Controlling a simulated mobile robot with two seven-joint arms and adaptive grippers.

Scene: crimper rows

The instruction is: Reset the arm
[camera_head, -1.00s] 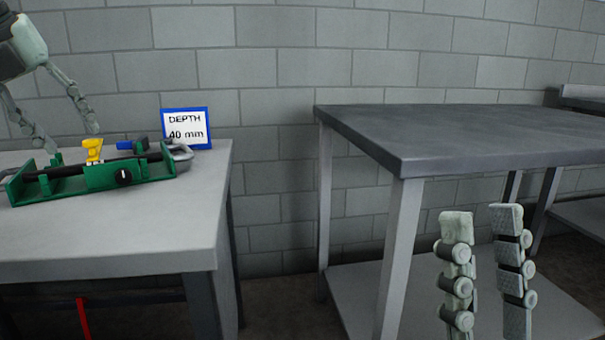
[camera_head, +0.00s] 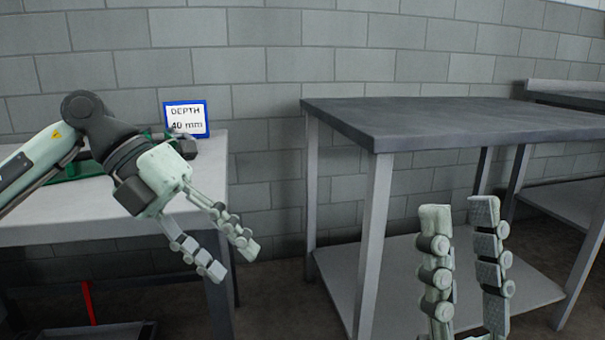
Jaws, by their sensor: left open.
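My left arm reaches in from the left, over the light grey table (camera_head: 110,222). My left gripper (camera_head: 238,264) is open and empty, pointing down and to the right beyond the table's right edge. My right gripper (camera_head: 460,204) stands at the lower right with its two fingers pointing up and apart, open, with nothing between the tips. It is in front of the dark-topped table. A green crimping device (camera_head: 82,168) lies on the light grey table, mostly hidden behind my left arm.
A blue-framed sign (camera_head: 187,119) reading "DEPTH 40 mm" stands at the back of the light table. A dark-topped table (camera_head: 450,120) with a lower shelf (camera_head: 385,290) is bare on top. A floor gap separates the tables. Another bench (camera_head: 565,95) is at far right.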

